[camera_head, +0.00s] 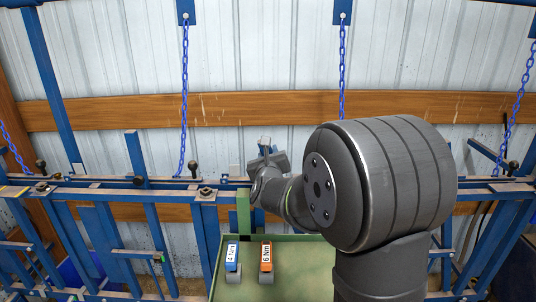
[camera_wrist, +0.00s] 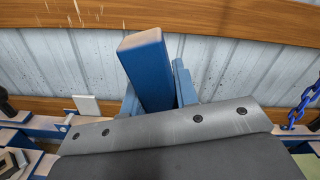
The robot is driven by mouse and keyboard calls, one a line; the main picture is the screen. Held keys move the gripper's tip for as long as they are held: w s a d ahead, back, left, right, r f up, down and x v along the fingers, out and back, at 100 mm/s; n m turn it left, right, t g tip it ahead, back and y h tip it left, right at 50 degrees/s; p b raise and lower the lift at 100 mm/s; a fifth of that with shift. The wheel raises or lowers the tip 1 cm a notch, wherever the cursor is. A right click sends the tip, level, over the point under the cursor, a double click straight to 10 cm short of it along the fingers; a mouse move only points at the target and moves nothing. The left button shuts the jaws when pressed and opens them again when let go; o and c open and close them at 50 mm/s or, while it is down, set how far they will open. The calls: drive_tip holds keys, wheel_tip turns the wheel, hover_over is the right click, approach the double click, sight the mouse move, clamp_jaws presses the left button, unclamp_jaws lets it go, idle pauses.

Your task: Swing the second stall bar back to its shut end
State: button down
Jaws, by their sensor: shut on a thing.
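My gripper (camera_head: 268,162) is at the blue rail (camera_head: 112,193), partly hidden by my own dark arm in the head view. In the wrist view, a blue bar (camera_wrist: 147,66) with a worn brown edge rises just beyond the dark gripper body (camera_wrist: 180,125). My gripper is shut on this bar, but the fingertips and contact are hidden. Another blue bar (camera_head: 137,156) stands nearly upright at left, and one (camera_head: 487,151) leans at right. The frames do not show which is counted second.
Blue chains (camera_head: 184,100) hang before a wooden beam (camera_head: 240,108) and metal wall. Black knobs (camera_head: 192,168) stand along the rail.

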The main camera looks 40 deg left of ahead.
drive_tip(key=w+d+r+m, duration=0.2)
drive_tip(key=w+d, duration=0.5)
drive_tip(key=shift+r+m, duration=0.15)
drive_tip(key=shift+m, duration=0.25)
drive_tip(key=c, duration=1.1)
unclamp_jaws()
drive_tip(key=shift+d, duration=0.1)
drive_tip(key=shift+v, duration=8.65)
drive_tip(key=shift+r, duration=0.1)
drive_tip(key=shift+c, duration=0.5)
